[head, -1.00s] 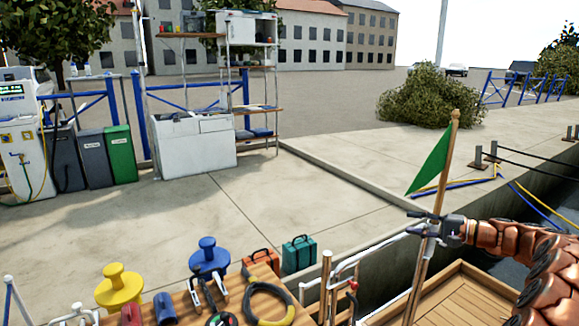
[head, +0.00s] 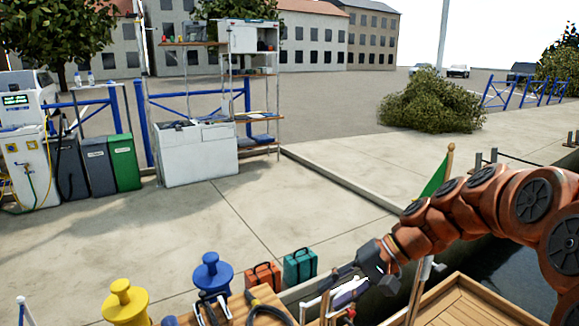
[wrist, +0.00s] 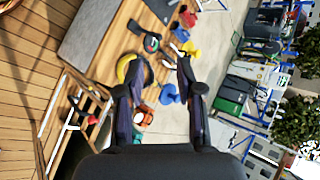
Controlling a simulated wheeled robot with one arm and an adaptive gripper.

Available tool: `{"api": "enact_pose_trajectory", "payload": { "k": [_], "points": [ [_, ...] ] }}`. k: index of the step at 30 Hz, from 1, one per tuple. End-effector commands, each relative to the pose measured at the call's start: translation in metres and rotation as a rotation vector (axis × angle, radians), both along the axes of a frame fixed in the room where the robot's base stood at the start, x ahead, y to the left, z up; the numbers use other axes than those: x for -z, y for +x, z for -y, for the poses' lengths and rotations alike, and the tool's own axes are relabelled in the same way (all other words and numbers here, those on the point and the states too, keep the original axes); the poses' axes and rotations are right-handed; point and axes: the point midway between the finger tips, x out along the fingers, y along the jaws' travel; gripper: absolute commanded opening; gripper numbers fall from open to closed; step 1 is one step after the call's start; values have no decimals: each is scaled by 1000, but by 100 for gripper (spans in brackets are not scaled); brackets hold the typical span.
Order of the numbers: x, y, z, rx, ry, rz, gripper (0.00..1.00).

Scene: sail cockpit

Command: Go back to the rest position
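My gripper (head: 338,282) is low in the middle of the head view, above the boat's edge near the white rail. In the wrist view my gripper (wrist: 153,55) shows two dark fingers spread apart, with nothing between them. The deck table with tools lies beyond the fingers there. The green flag (head: 436,179) on its wooden pole (head: 413,300) stands to the right of my gripper, partly hidden behind my arm.
The quay's middle is clear.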

Motion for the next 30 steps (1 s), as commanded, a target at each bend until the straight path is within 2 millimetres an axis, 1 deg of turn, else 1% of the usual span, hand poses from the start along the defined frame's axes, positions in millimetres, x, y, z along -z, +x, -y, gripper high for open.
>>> {"api": "enact_pose_trajectory", "payload": {
  "k": [1,5,9,11,15,17,18,24,27,30],
  "points": [
    [-8,-18,-4,-26,-40,-5,36],
    [-10,-59,-7,-79,-144,-18,36],
    [-11,-101,-3,-130,-259,-26,36],
    [-13,-119,1,-151,-309,-26,36],
    [-14,-160,15,-192,-427,-33,36],
    [-14,-176,23,-209,-476,-33,36],
    [-15,-187,28,-219,-508,-35,36],
    [-17,-236,60,-258,-667,-34,36],
    [-19,-252,74,-268,-727,-28,36],
    [-18,-265,82,-277,-769,-33,36]
  ]
}}
